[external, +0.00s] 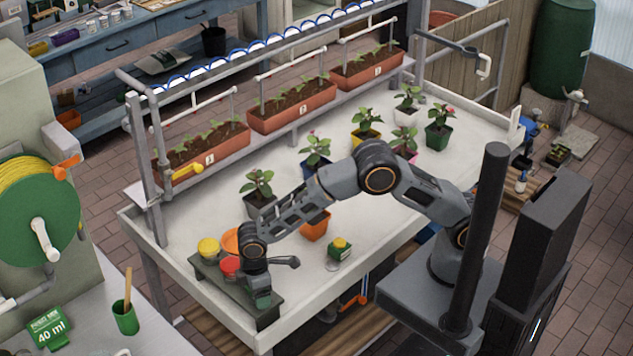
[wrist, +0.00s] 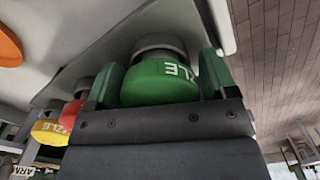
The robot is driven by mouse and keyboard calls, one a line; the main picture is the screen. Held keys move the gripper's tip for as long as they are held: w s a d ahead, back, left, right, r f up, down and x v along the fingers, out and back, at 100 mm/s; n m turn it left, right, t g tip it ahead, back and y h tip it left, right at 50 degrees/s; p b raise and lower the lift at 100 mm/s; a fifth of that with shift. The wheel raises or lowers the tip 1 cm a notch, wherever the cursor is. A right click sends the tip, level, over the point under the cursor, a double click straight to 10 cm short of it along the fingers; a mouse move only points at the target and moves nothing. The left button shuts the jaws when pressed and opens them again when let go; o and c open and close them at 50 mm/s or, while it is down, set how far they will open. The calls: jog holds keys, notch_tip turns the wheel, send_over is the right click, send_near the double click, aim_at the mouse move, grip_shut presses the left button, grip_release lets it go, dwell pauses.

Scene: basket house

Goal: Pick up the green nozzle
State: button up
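The green nozzle (wrist: 158,88), a round green cap with partly readable white letters, sits on a grey collar in the wrist view. My gripper (wrist: 162,74) has one green-padded finger on each side of it. The fingers are close to its sides, but I cannot tell whether they press on it. In the external view my gripper (external: 261,291) points down at the near end of the dark rack (external: 204,272). There my gripper and wrist largely hide the nozzle.
A red nozzle (external: 230,265) and a yellow nozzle (external: 208,246) stand on the same rack. An orange pot (external: 316,225) and a small green item with a yellow top (external: 340,248) are nearby on the white table (external: 350,190). Potted plants stand farther back.

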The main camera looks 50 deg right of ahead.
jog(key=c, duration=0.6)
jog(key=shift+r, duration=0.1)
jog(key=shift+c, duration=0.2)
